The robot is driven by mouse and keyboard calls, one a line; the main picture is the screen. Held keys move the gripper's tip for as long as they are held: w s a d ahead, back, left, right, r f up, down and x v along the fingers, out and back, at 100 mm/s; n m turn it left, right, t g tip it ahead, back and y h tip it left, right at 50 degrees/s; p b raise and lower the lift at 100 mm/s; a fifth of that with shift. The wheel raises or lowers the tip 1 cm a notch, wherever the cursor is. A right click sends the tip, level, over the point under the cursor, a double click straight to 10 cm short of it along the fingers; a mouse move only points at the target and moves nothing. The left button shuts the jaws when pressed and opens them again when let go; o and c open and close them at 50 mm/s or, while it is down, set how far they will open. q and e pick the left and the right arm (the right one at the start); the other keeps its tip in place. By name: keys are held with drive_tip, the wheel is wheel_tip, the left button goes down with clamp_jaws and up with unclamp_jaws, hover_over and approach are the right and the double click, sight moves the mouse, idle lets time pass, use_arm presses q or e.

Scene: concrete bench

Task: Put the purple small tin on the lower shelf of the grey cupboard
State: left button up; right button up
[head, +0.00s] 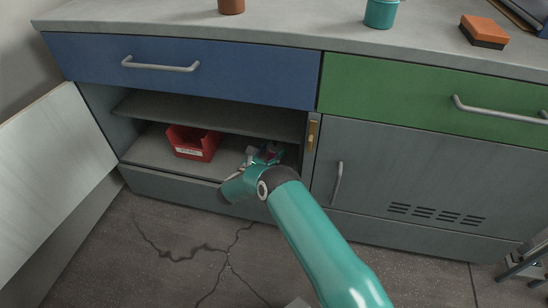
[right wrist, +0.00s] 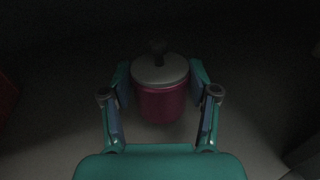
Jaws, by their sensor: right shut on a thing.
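The purple small tin (right wrist: 160,103) has a grey lid with a dark knob and shows upright in the right wrist view. My right gripper (right wrist: 160,82) is shut on it, one finger at each side. In the head view my right gripper (head: 264,156) is inside the open grey cupboard, over the right part of the lower shelf (head: 150,150). The tin is mostly hidden there by the gripper. I cannot tell whether its base touches the shelf. My left gripper is not in view.
A red bin (head: 194,143) stands on the lower shelf, left of my gripper. The upper shelf (head: 210,116) is close above. The cupboard door (head: 55,170) stands open at the left. A closed grey door (head: 410,185) is at the right. The shelf's left end is clear.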

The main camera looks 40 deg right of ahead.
wheel_tip(320, 180, down, 3)
drive_tip(key=shift+a+r+b, duration=0.1)
drive_tip(key=shift+b, duration=0.25)
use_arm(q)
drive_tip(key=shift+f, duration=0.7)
use_arm(e)
drive_tip(key=shift+r, duration=0.1)
drive_tip(key=o, duration=1.3)
drive_tip(key=shift+s+a+p, duration=0.15)
drive_tip(key=shift+a+p, duration=0.2)
drive_tip(key=shift+a, duration=0.2)
drive_tip(key=p+v, duration=0.3)
drive_tip(key=v, duration=0.7)
drive_tip(key=shift+r, duration=0.1)
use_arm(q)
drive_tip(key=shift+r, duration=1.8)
use_arm(e)
drive_tip(key=shift+s+a, duration=0.2)
drive_tip(key=shift+a, duration=0.2)
